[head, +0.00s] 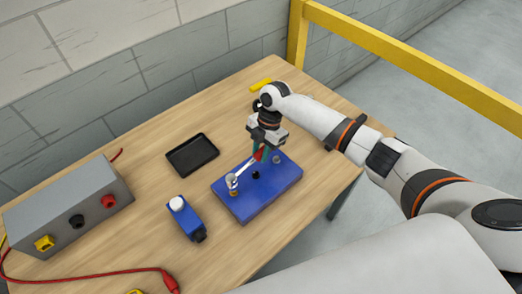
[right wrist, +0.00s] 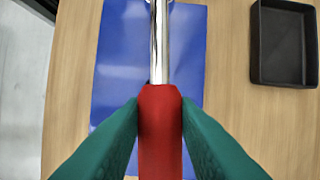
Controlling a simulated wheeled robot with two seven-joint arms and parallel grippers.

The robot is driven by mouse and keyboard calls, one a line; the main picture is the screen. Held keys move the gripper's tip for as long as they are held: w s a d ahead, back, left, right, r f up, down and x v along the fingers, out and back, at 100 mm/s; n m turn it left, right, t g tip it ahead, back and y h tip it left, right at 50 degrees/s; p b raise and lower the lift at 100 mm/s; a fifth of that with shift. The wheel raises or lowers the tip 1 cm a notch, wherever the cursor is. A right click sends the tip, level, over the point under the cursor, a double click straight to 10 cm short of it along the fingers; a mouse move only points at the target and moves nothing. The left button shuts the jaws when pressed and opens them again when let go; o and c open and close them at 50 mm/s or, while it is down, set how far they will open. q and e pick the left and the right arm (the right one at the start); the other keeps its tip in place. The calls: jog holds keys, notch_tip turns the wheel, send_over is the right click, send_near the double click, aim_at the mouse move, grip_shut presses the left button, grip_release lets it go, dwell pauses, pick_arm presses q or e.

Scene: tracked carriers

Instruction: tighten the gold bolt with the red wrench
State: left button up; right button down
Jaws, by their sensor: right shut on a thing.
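The red wrench has a red handle and a silver shaft (head: 246,166). My right gripper (head: 260,153) is shut on its red handle (right wrist: 160,130). The shaft slants down and left in the head view, and its silver head is at the gold bolt (head: 234,193), near the left corner of a blue plate (head: 259,196). The wrench head covers most of the bolt; I cannot tell whether it is seated around it. In the right wrist view the shaft runs off the top edge over the blue plate (right wrist: 120,70), so its head is hidden there. My left gripper is out of view.
A black tray (head: 192,154) lies behind the plate. A blue item with a white knob (head: 185,216) stands left of it. A grey box (head: 68,211) and red cable (head: 110,273) are farther left. A yellow item (head: 261,84) lies behind my right gripper. A yellow rail (head: 410,64) runs behind.

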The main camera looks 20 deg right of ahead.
notch_tip(320, 180, up, 4)
jog(key=p, duration=0.3)
jog(key=shift+r+p, duration=0.15)
jog(key=shift+p, duration=0.2)
jog(key=shift+f, duration=0.2)
